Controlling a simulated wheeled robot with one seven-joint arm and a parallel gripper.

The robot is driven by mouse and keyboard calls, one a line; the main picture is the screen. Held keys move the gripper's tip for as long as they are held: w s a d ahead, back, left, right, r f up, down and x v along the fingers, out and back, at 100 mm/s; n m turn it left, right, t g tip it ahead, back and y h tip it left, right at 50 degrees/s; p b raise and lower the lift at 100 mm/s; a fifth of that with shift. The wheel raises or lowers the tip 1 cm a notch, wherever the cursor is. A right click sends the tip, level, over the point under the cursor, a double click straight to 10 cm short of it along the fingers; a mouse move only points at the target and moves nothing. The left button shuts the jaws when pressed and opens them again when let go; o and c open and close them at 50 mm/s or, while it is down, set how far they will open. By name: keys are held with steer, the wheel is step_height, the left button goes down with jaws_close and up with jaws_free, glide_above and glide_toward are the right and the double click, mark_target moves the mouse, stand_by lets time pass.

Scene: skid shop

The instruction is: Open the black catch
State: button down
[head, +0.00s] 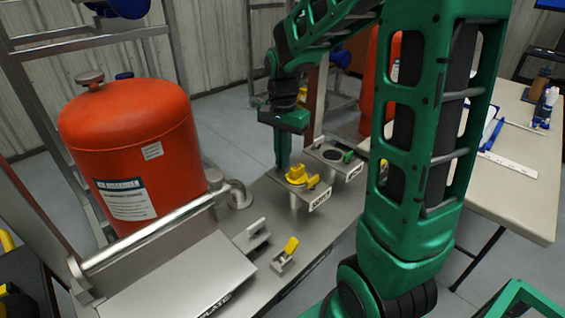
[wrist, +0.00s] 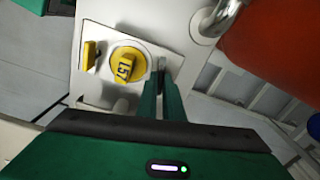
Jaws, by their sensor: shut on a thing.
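My gripper (head: 283,165) points down at the left edge of a small raised metal plate (head: 318,199). In the wrist view its narrow green fingers (wrist: 163,82) are close together, shut on a small greyish part (wrist: 161,63) at the plate's edge. The fingers hide most of this part, and I cannot tell whether it is the black catch. A round yellow knob (wrist: 127,66) with a dark label sits beside the fingers, apart from them. The same knob (head: 297,174) shows in the head view. A yellow lever (wrist: 90,54) stands on the plate's far side from my fingers.
A second raised plate (head: 323,149) behind carries a black disc and a green lever (head: 348,156). A yellow-tipped toggle (head: 290,246) and a grey bracket (head: 252,236) stand in front. A red tank (head: 130,140) and metal pipe (head: 150,233) are left; a table (head: 520,190) is right.

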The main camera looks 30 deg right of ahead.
steer(key=shift+s+m, duration=0.15)
steer(key=shift+m, duration=0.75)
steer(key=shift+m, duration=0.3)
steer(key=c, duration=1.9)
jaws_free()
steer(key=shift+r, duration=3.55)
steer(key=n, duration=0.4)
steer(key=shift+r, duration=0.25)
steer(key=shift+r+n, duration=0.15)
steer(key=shift+n, duration=1.25)
